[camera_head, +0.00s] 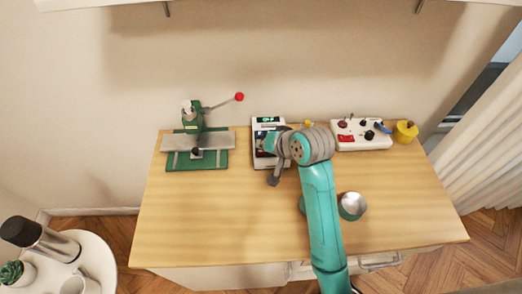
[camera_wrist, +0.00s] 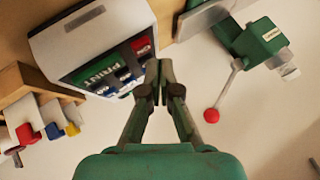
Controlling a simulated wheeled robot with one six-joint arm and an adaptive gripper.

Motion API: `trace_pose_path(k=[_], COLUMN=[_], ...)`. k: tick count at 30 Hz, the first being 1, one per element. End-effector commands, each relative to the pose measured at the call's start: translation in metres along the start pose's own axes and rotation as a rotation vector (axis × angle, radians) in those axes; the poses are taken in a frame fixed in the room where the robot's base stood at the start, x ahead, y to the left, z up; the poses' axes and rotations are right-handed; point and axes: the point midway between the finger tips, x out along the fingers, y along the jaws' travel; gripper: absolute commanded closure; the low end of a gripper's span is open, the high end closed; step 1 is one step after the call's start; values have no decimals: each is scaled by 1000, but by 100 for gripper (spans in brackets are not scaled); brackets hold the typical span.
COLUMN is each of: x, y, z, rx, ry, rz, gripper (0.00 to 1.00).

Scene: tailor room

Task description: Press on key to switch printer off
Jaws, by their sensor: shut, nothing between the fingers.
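The printer (camera_head: 259,160) is a pale box at the back middle of the wooden table, with a lit green display; my arm hides part of it in the head view. In the wrist view the printer (camera_wrist: 62,38) shows a dark panel with a large green PRINT key (camera_wrist: 98,70), a red key (camera_wrist: 142,46) and small blue keys. My gripper (camera_wrist: 158,72) is shut and empty. Its fingertips appear beside the panel's edge, near the red key in the picture. I cannot tell whether they touch the printer.
A green press (camera_head: 190,140) with a red-knobbed lever stands left of the printer. A white control box (camera_head: 362,140) and a yellow pot (camera_head: 405,131) stand right. A metal cup (camera_head: 352,206) is by my arm. The table's (camera_head: 210,220) front left is clear.

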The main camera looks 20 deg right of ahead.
Motion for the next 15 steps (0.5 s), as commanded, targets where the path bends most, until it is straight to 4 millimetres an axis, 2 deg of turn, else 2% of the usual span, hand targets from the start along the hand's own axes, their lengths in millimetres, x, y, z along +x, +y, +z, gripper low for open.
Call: trace_pose_path(k=[5, 15], x=[-3, -23], y=[-2, -18], z=[-3, -18], rx=[-1, -2], ry=[1, 3], rz=[-1, -2], gripper=[100, 100])
